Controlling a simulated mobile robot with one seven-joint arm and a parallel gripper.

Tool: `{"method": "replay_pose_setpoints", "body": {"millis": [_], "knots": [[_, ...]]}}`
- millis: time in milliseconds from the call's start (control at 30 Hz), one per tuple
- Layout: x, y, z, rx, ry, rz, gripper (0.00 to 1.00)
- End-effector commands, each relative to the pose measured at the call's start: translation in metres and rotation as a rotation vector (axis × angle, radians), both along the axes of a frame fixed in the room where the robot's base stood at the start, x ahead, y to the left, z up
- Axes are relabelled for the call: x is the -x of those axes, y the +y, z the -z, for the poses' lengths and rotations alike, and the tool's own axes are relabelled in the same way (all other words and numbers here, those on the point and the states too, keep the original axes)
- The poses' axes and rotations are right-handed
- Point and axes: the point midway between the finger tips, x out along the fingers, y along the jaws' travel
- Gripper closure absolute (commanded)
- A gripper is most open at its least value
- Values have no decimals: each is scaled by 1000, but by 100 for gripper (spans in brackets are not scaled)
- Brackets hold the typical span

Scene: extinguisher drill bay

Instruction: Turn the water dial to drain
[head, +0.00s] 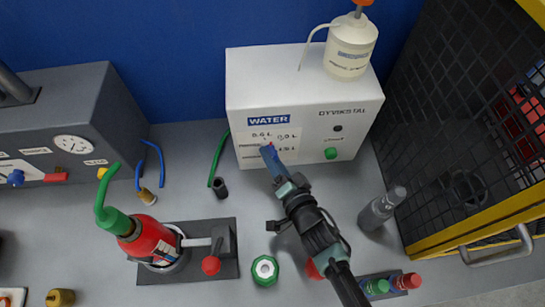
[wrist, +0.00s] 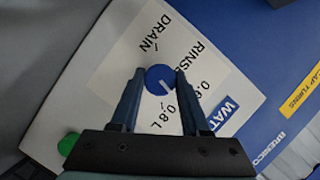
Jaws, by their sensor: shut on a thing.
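The white water box (head: 260,85) stands against the blue wall in the head view, with a blue WATER label (head: 268,120) on its front. In the wrist view the round blue water dial (wrist: 160,78) sits on a white label panel (wrist: 112,75). DRAIN is printed at upper left, RINSE at upper right, and 0.8 L below. The dial's white mark slants to the lower right, seemingly toward the 0.6 and 0.8 L side. My gripper (wrist: 159,73) is shut on the dial, a finger on each side. In the head view my gripper (head: 270,155) hides the dial.
A green button (head: 330,153) is right of the dial. A white bottle (head: 351,48) stands on the box. A red extinguisher (head: 150,242) stands at lower left, a grey cylinder (head: 382,208) at right. A mesh cage with a yellow frame (head: 480,220) bounds the right side.

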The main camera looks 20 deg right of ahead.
Motion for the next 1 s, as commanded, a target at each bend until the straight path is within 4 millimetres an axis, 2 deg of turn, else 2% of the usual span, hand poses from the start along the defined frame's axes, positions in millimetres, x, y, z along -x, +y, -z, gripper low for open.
{"method": "replay_pose_setpoints", "body": {"millis": [367, 1000], "knots": [[0, 1, -3, 215, 44, 1, 100], [-1, 1, -3, 809, 164, 10, 100]]}}
